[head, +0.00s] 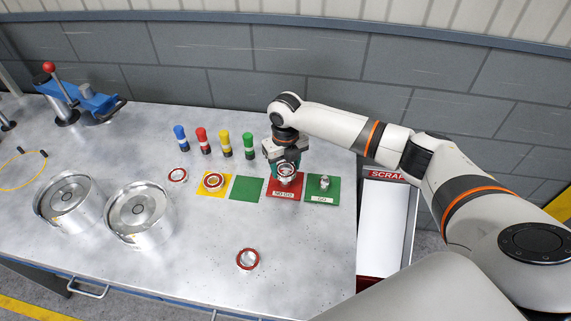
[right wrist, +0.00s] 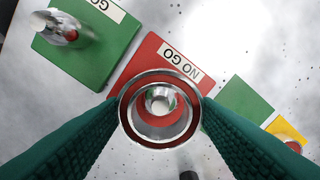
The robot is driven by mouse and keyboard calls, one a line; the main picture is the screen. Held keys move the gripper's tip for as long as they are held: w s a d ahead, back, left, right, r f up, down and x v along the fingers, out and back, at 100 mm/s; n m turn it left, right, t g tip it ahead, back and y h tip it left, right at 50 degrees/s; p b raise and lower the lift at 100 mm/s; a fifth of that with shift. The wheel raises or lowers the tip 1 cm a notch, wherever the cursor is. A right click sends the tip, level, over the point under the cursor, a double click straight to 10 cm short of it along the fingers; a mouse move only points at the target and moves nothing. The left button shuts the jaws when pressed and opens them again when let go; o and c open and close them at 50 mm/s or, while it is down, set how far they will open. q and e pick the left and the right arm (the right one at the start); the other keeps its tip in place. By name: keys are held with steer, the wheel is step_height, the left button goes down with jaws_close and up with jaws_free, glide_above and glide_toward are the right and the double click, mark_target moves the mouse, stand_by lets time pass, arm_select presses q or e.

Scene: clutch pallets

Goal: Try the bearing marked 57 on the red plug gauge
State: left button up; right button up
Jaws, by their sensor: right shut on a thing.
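The red plug gauge, a red base (head: 272,190) labelled NO GO, stands at the right of the bench. Its red base also shows in the right wrist view (right wrist: 143,62). My right gripper (head: 286,164) is shut on a bearing (head: 287,178), a silver ring with a dark red band, over this gauge. In the right wrist view the bearing (right wrist: 124,110) sits between the green fingers, and the silver plug (right wrist: 160,99) shows inside its bore. I cannot tell how far the bearing is above or around the plug. No number 57 is readable. My left gripper is out of view.
The green GO gauge (head: 325,183) stands close on the right. A bare green mat (head: 246,189) and a yellow mat (head: 204,190) with a bearing lie left. Loose bearings (head: 177,175) (head: 248,260) lie on the bench. Several coloured markers (head: 202,140) stand behind. A scrap chute (head: 385,215) is right.

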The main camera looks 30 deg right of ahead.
mark_target(286, 172)
steer(key=o, duration=1.7)
steer(key=shift+r, duration=0.15)
step_height(286, 172, up, 9)
steer(key=p, duration=0.8)
